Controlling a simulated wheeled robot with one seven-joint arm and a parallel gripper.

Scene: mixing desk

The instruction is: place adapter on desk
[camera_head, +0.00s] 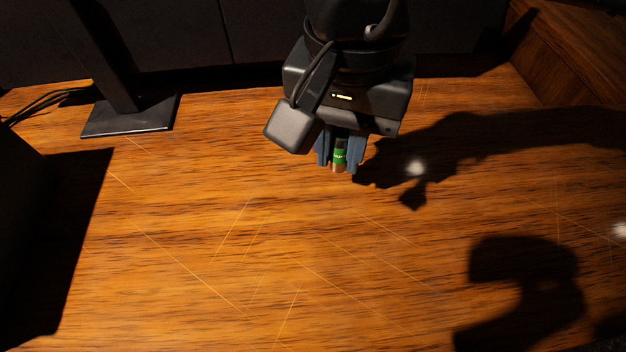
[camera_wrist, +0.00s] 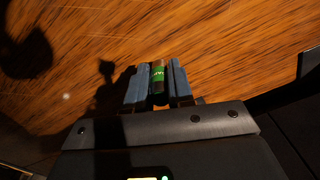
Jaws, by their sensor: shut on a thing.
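The adapter (camera_head: 339,156) is a small cylinder with a green band and a paler, brownish end. My gripper (camera_head: 340,160) is shut on it, with a blue finger on each side. The adapter also shows between the fingers in the wrist view (camera_wrist: 158,80). The wooden desk (camera_head: 240,230) lies below my gripper. I cannot tell for sure whether the adapter touches the desk; my gripper's shadow falls well to the right of it in the head view.
A dark stand with a flat base (camera_head: 130,115) is at the back left, with cables (camera_head: 45,100) beside it. A dark object (camera_head: 30,230) fills the left edge. A raised wooden part (camera_head: 570,60) is at the back right. The middle and front of the desk are clear.

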